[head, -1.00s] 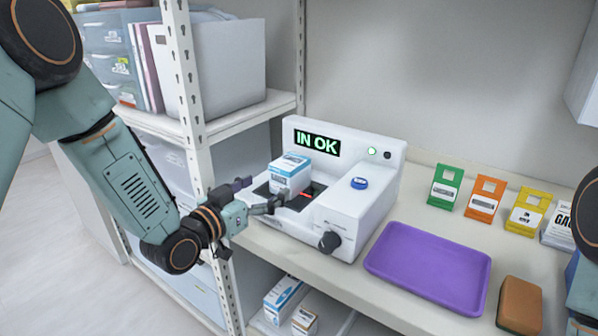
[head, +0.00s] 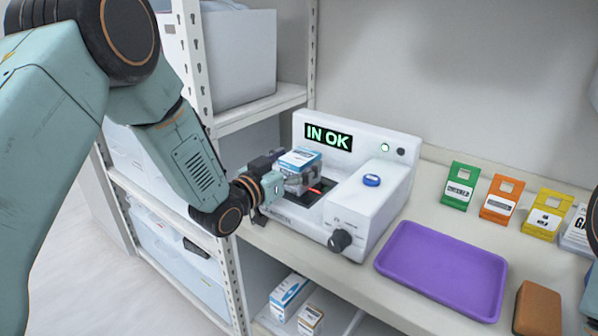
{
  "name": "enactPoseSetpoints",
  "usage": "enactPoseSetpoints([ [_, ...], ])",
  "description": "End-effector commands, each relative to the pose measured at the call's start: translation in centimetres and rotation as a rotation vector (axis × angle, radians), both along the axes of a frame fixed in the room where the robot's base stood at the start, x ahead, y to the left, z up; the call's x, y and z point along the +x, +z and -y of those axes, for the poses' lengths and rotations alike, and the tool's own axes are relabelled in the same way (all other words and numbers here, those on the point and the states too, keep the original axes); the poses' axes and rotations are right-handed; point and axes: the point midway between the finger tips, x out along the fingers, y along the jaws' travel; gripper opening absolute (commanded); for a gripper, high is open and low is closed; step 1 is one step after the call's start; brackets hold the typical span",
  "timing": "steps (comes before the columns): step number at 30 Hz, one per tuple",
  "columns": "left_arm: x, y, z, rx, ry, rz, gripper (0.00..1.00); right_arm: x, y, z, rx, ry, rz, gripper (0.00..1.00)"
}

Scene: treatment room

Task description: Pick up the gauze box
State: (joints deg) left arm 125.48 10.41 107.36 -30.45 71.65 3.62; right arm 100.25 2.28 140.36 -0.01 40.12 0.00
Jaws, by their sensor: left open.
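A small white and blue box (head: 299,160) sits on the dark plate of the white device; its print is too small to read, so I cannot tell whether it is the gauze box. My left gripper (head: 285,172) is open, with its fingers at the box, one at its far left side and one in front of its near side. I cannot tell whether they touch it. Another white box (head: 577,235), with lettering starting "GA", is cut off by the right edge. My right gripper is not seen; only a bit of that arm shows at the right edge.
The white device (head: 372,205) shows "IN OK" and has a blue button and dark knob. A purple tray (head: 440,270), a brown block (head: 537,308) and green (head: 460,186), orange (head: 502,199) and yellow (head: 547,213) stands share the shelf. A metal shelf post (head: 196,60) stands behind my left arm.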

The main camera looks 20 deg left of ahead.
Motion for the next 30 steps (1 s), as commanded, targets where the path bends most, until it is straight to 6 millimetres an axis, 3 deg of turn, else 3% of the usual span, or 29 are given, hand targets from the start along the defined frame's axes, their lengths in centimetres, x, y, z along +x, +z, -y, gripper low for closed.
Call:
enactPoseSetpoints([
  [6, 0.15, 0.06, 0.10, 0.000, 0.000, 0.001, 0.81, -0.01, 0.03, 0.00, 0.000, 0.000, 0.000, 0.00],
  [27, 0.13, 0.11, 0.05, 0.000, 0.000, 0.002, 0.22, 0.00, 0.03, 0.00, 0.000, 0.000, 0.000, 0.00],
  [30, 0.14, 0.12, 0.04, 0.000, 0.000, 0.002, 0.18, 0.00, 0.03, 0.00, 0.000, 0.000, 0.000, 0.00],
])
